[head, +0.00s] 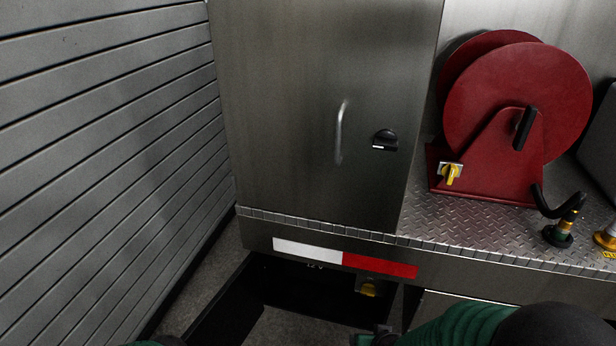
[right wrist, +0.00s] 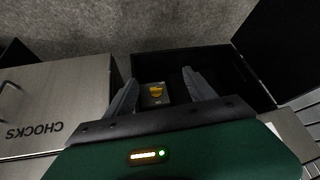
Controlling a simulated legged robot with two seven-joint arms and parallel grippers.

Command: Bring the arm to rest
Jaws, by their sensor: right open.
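My right gripper (right wrist: 160,77) is open in the right wrist view, with nothing between its two dark fingers. Beyond them, and between them in the picture, is a yellow switch (right wrist: 156,92) on a grey plate. The gap between fingers and switch cannot be told. The yellow switch (head: 368,288) also shows in the head view, in a dark open compartment (head: 290,290) under the deck, near a "12 V" label. My green right arm enters at the bottom right of the head view. Its fingers are not visible there. My left gripper is out of view.
A steel cabinet (head: 290,100) with handle and latch stands above a diamond-plate deck (head: 480,225). A red reel (head: 515,100) and yellow valve (head: 450,173) are at right. A slatted wall (head: 100,150) is left. A "CHOCKS" drawer (right wrist: 60,105) flanks the compartment.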

